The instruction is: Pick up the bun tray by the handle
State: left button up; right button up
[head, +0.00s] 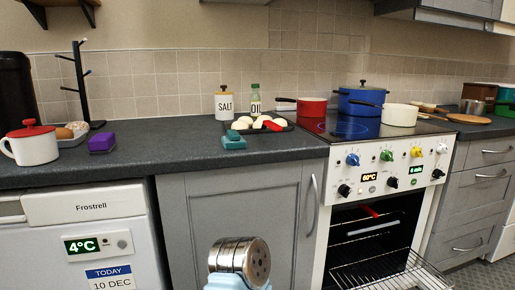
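A dark, flat tray (288,127) lies on the dark countertop left of the stove, with several pale round buns (243,122) on it. A red piece (272,126) that looks like a handle or grip lies at the tray's front right. A teal block (234,141) sits just in front of the tray's left end. Neither gripper's fingers show in the head view. A steel cylinder on a pale blue part at the bottom centre looks like part of my arm.
The oven door (392,277) is open below the hob, with a wire rack and a red-tipped item (369,211) inside. A salt jar (224,103) and oil bottle (255,101) stand behind the tray. A red pan (311,107) is to its right.

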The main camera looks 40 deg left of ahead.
aim_at(263, 125)
jog(key=u, duration=1.2)
jog(key=k+j, duration=0.05)
